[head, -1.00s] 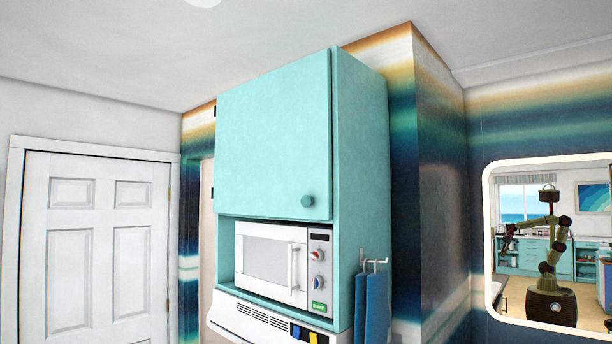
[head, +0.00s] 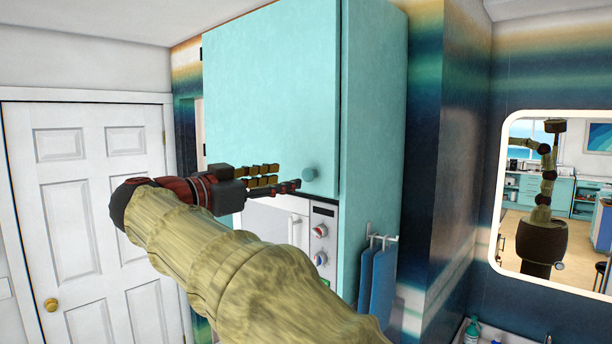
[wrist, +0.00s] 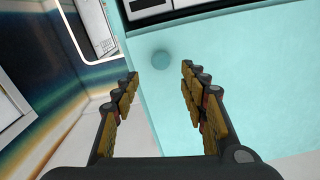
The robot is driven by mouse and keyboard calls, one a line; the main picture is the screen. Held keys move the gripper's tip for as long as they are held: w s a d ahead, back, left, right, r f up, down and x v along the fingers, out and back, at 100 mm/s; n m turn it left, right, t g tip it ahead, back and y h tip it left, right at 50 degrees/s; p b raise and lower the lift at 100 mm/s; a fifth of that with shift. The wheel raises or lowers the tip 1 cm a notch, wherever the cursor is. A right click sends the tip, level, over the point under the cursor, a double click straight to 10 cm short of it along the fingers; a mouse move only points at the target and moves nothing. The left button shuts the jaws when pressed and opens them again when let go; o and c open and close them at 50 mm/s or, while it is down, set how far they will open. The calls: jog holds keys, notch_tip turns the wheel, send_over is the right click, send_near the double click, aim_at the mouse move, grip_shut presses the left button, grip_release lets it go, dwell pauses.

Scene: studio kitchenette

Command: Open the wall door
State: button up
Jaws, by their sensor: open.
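The wall door is the turquoise cabinet door (head: 270,95) above the microwave, and it is shut. Its round knob (head: 309,174) sits at the door's lower right corner, with hinges along the left edge. My gripper (head: 286,178) is open, just left of the knob in the head view. In the wrist view the knob (wrist: 162,60) lies ahead, beyond and between the open fingers (wrist: 158,80), with nothing held. The fingers appear apart from the knob. The door (wrist: 210,80) fills much of the wrist view.
A white microwave (head: 265,222) stands in the niche below the door, partly hidden by my arm. Blue towels (head: 377,280) hang on the cabinet's right side. A white room door (head: 80,150) is at left. A mirror (head: 545,210) hangs on the right wall.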

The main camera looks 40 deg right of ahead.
aim_at(306, 175)
jog(key=d, duration=0.2)
jog(key=d+p, duration=0.1)
jog(key=d, duration=0.2)
jog(key=d+p, duration=0.1)
jog(key=d, duration=0.2)
jog(key=shift+w+f, duration=0.1)
jog(key=shift+w, duration=0.3)
jog(key=shift+c, duration=1)
grip_shut()
